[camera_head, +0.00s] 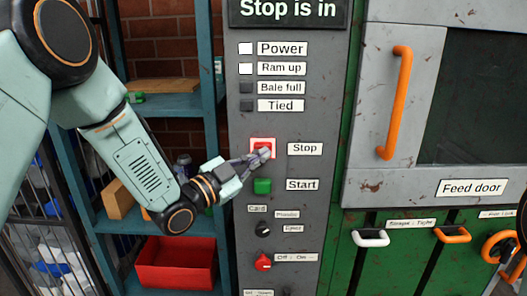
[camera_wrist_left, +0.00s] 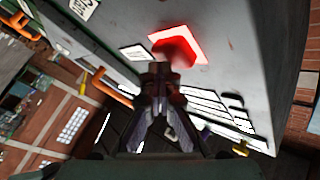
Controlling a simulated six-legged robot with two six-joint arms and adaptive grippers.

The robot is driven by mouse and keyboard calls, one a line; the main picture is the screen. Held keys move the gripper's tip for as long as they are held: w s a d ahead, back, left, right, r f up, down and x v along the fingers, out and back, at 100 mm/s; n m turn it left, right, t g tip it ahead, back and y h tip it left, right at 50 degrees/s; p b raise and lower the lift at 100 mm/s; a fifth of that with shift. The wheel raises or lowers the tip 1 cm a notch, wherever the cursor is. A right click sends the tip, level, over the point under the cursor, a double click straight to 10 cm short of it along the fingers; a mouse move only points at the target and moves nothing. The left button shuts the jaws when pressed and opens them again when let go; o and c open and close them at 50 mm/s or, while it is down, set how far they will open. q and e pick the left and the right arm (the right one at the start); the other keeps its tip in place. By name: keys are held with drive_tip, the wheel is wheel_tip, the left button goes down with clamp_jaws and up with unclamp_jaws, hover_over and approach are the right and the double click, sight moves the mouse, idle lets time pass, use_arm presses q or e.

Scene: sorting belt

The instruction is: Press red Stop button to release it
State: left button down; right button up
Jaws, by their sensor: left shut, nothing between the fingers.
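The red Stop button (camera_head: 257,144) sits in a pale square surround on the grey control panel (camera_head: 238,215), left of the "Stop" label (camera_head: 305,148). My left gripper (camera_head: 266,152) is shut and empty, its fingertips over the lower right of the button and hiding part of it. In the left wrist view the button (camera_wrist_left: 174,40) glows red just past the closed fingertips (camera_wrist_left: 159,68). I cannot tell whether the tips touch it. The sign (camera_head: 288,9) at the top reads "Stop is in". My right gripper is not in view.
The green Start button (camera_head: 262,186) lies just below my left gripper. A red knob (camera_head: 263,262) is lower on the panel. The feed door's orange handle (camera_head: 395,102) is to the right. Shelves with a red bin (camera_head: 176,275) stand left of the panel.

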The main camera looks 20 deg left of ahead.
use_arm(q)
drive_tip(key=shift+w, duration=0.15)
idle(0.3)
drive_tip(key=shift+s+d+f, duration=0.1)
drive_tip(key=shift+s+d, duration=0.1)
drive_tip(key=shift+s, duration=0.85)
drive_tip(key=s+d, duration=0.1)
drive_tip(key=s, duration=0.4)
drive_tip(key=shift+s+d, duration=0.35)
drive_tip(key=shift+s, duration=0.05)
